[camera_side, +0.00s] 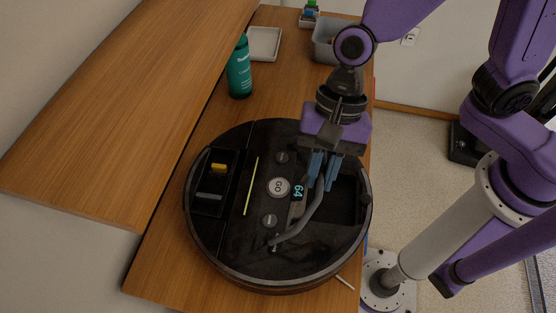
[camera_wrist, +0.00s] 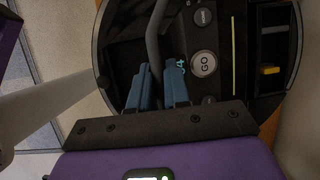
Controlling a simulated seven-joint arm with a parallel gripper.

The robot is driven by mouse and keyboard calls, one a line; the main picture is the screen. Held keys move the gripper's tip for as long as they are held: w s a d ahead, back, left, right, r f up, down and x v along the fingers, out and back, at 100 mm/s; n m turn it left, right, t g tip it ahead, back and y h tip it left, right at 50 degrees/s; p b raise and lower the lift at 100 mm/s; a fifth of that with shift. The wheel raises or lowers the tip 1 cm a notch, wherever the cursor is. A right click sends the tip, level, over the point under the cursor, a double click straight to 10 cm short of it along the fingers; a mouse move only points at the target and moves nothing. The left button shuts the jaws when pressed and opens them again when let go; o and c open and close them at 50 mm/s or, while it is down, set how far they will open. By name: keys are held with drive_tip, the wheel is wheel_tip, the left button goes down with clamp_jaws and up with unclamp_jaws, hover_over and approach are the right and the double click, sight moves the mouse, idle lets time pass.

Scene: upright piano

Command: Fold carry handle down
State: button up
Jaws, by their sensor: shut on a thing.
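A round black robot-vacuum-like device (camera_side: 235,238) lies on the wooden surface. Its grey bent carry handle (camera_side: 301,225) runs from near the device's front middle up to my gripper. My gripper (camera_side: 322,180) is above the right half of the device, its blue fingers shut on the handle. In the wrist view the handle (camera_wrist: 153,35) passes between the blue fingertips (camera_wrist: 160,78). The handle appears to stand up from the top, but its exact angle is hard to tell. The fingers hide part of the handle and its far end.
The device's top has a GO button (camera_side: 279,187), a yellow-green strip (camera_side: 251,186) and a tray with a yellow slider (camera_side: 218,167). A green bottle (camera_side: 239,70) stands behind it. A white tray (camera_side: 264,44) and grey bin (camera_side: 324,42) are farther back. A raised wooden panel (camera_side: 120,110) lies left.

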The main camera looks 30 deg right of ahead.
drive_tip(key=o, duration=0.4)
drive_tip(key=shift+v, duration=3)
drive_tip(key=s+d+n+t+h, duration=0.1)
drive_tip(key=s+d+n, duration=0.2)
drive_tip(key=d+n, duration=0.7)
drive_tip(key=s+d+n+t+h, duration=0.1)
drive_tip(key=s+d+n+h, duration=0.1)
drive_tip(key=d+n, duration=0.8)
drive_tip(key=d, duration=0.4)
drive_tip(key=shift+s+d+f+n+t, duration=0.25)
drive_tip(key=shift+s+n+t, duration=0.1)
drive_tip(key=shift+n+t, duration=0.05)
